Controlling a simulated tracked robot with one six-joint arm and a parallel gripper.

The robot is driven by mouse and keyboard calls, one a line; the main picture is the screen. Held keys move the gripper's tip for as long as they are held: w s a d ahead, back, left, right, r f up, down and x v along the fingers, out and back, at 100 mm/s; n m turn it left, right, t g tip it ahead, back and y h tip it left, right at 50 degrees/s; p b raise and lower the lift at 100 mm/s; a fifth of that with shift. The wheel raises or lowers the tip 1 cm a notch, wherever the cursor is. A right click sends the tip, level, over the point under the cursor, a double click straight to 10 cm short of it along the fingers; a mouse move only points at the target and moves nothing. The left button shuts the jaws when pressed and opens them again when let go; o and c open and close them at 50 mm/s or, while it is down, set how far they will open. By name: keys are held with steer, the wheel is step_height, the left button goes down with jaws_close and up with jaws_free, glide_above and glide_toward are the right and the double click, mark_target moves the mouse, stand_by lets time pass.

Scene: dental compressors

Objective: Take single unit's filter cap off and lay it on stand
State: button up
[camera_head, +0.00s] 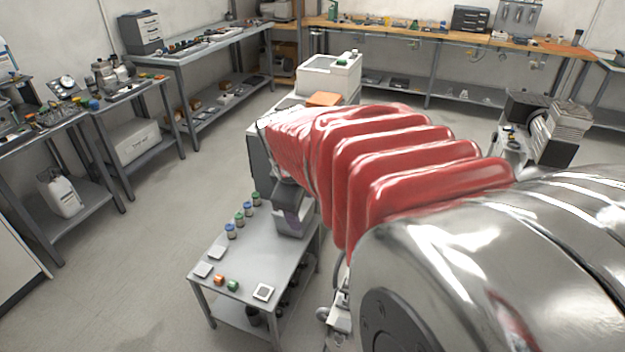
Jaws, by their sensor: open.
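A small grey stand (245,262) stands on the floor left of my arm. A compressor-like machine (560,135) with dark and silver parts stands at the right. Part of another machine (340,318) shows low beside the stand, mostly hidden by my arm. I cannot tell which is the single unit, and I cannot make out its filter cap.
On the stand are several small blue- and green-capped jars (230,231), an orange piece (219,279), a green piece (233,286) and pale square pads (263,291). A white cabinet (330,78) stands behind my arm. Benches line the walls; the floor at left centre is clear.

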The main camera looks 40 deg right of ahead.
steer(key=s+d+f+n+g, duration=0.1)
steer(key=d+f, duration=0.4)
steer(key=d, duration=0.5)
steer(key=s+d+f+n+g, duration=0.2)
steer(key=s+d+f+n, duration=0.2)
steer(key=d, duration=0.7)
steer(key=s+d+f+n+g, duration=0.1)
steer(key=s+d+f+n, duration=0.2)
steer(key=d+f, duration=0.5)
steer(key=d, duration=0.2)
steer(key=shift+d+f+h, duration=0.2)
steer(key=shift+d+h, duration=0.15)
steer(key=shift+h, duration=0.05)
steer(key=shift+x, duration=4.3)
steer(key=shift+s+f, duration=0.1)
steer(key=shift+s, duration=0.05)
steer(key=shift+x, duration=2.5)
